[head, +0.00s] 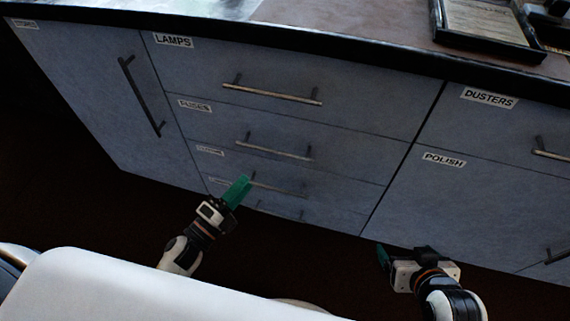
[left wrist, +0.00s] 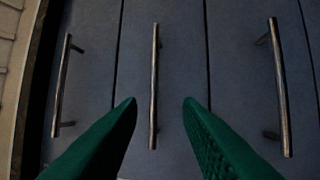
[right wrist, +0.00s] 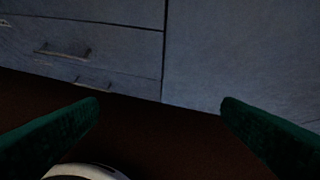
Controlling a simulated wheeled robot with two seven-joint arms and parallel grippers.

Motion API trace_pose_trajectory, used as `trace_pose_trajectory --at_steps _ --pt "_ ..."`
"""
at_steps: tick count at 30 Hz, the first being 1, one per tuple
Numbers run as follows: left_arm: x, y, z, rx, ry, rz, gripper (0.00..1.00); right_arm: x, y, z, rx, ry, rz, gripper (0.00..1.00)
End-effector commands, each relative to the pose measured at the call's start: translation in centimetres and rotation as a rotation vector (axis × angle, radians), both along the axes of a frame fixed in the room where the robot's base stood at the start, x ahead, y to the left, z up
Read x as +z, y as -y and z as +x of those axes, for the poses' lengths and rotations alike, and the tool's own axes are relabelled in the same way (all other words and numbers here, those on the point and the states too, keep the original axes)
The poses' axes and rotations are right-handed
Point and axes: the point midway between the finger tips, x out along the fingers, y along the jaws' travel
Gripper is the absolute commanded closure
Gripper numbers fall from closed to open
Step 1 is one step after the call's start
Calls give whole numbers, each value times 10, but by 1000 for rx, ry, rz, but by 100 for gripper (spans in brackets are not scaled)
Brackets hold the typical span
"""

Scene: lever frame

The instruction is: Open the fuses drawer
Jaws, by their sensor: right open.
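The fuses drawer (head: 335,145) is the second one down in the middle column, with a "FUSES" label (head: 194,105) and a bar handle (head: 273,150). It looks shut, flush with its neighbours. My left gripper (head: 240,188) is open and empty, below the fuses handle and in front of the third drawer's handle (head: 277,186). In the left wrist view the third handle (left wrist: 153,85) shows between the spread fingertips (left wrist: 157,103), apart from them; the fuses handle (left wrist: 281,90) appears to be the one at right. My right gripper (head: 384,257) is open and empty, low at the right.
The lamps drawer (head: 350,85) with its handle (head: 272,95) is above. The bottom drawer (head: 325,213) is partly hidden. A tall door (head: 95,95) is at left; the dusters drawer (head: 490,125) and polish door (head: 460,205) are at right. A tray (head: 485,25) lies on the counter.

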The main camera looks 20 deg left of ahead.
Motion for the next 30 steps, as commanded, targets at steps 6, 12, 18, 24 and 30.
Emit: trace_pose_trajectory --at_steps 6,12,18,24,30 --pt "8 6 7 -14 47 34 68 8 0 -1 0 24 5 12" --pt "14 20 38 -14 46 32 68 11 -2 4 3 58 12 12" --pt "21 37 74 -13 44 30 68 16 -4 11 6 105 22 12" --pt "25 48 98 -12 42 29 68 20 -6 16 8 143 31 12" --pt "27 52 106 -12 40 30 68 22 -7 18 9 155 33 12"
